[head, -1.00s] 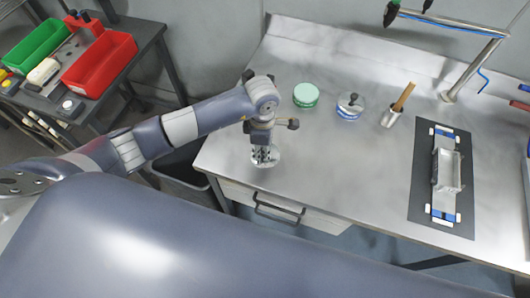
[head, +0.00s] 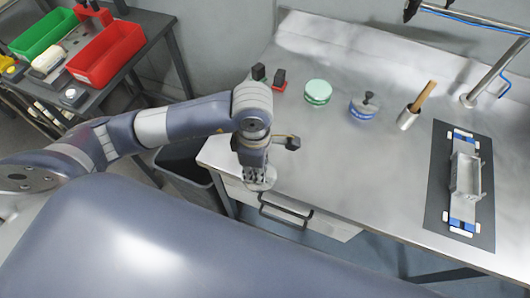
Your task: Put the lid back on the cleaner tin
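My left gripper (head: 258,178) points down at the front left of the steel bench. A pale round disc, seemingly the lid (head: 263,186), is at its fingertips and partly hidden by them. The fingers look closed on it, close to the bench's front edge. A green and white tin (head: 318,92) stands behind and to the right. A blue and white tin (head: 362,107) with a grey top and a dark knob stands further right. I cannot tell from the labels which is the cleaner tin. My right gripper is not in view.
A metal cup (head: 406,119) with a wooden handle stands right of the tins. A dark mat (head: 439,190) carries a metal fixture. A small red and black item (head: 280,80) sits left of the green tin. The bench (head: 330,170) is clear in front of the tins.

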